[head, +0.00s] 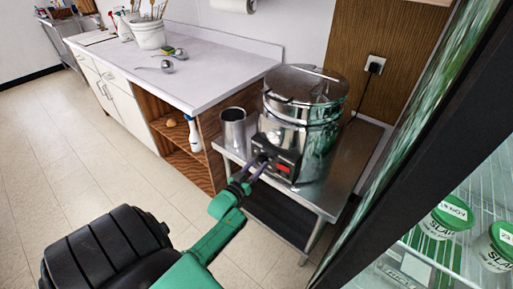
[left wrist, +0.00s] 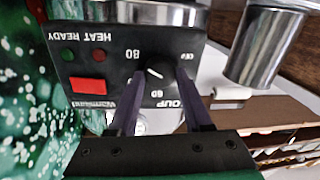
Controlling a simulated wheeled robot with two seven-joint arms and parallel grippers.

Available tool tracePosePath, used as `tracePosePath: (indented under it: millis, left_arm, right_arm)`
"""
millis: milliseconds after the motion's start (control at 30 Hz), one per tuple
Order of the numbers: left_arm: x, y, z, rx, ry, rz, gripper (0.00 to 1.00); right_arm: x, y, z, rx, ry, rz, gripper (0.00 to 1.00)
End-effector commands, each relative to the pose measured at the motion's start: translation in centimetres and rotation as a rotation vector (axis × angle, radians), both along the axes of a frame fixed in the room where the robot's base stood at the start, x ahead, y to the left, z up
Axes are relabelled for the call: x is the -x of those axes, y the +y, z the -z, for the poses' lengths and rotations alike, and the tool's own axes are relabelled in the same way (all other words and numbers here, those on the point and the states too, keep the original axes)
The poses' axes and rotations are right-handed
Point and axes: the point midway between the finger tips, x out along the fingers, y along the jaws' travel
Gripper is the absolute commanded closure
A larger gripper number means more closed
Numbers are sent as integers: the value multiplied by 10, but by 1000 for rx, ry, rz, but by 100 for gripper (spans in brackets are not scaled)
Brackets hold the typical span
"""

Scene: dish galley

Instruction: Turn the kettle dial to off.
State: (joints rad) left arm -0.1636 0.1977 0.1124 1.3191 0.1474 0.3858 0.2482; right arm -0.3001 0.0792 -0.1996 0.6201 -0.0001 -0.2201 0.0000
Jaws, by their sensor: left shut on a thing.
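The kettle (head: 318,150) is a shiny steel soup kettle with a lid, standing on a low steel table. Its black control panel (left wrist: 112,40) shows upside down in the left wrist view, with a red switch (left wrist: 87,85) and the words HEAT READY. The dial (left wrist: 158,74) is a dark round knob with a white mark; the numbers 80 and 60 are printed around it. My left gripper (head: 260,163) is at the panel, its two purple fingers shut on the dial from both sides. The fingers hide the dial in the head view.
A steel canister (head: 234,130) stands left of the kettle on the steel table (head: 345,190). A white counter (head: 205,75) with ladles and a utensil pot is behind. A glass-door fridge with green-lidded tubs (head: 446,217) is close on the right. The floor at left is clear.

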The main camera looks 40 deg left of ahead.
Motion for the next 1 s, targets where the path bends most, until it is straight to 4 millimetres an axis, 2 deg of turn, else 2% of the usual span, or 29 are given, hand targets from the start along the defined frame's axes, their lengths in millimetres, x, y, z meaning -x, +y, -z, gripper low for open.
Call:
tracePosePath:
  millis: [67,100,167,200,500,633,767,1000]
  left_arm:
    - [1,0,2,4,5,0,100]
    - [1,0,2,4,5,0,47]
    - [1,0,2,4,4,0,24]
    - [1,0,2,3,4,0,21]
    - [1,0,1,1,2,0,21]
    - [13,-2,1,1,3,0,21]
    - [43,-6,3,3,7,0,21]
    - [113,-16,3,2,7,-1,21]
  right_arm:
    - [0,0,0,0,0,0,50]
    - [0,0,0,0,0,0,50]
    - [0,0,0,0,0,0,50]
    - [0,0,0,0,0,0,50]
    - [0,0,0,0,0,0,50]
    - [0,0,-1,0,0,0,50]
    - [0,0,-1,0,0,0,50]
    - [0,0,3,0,0,-1,50]
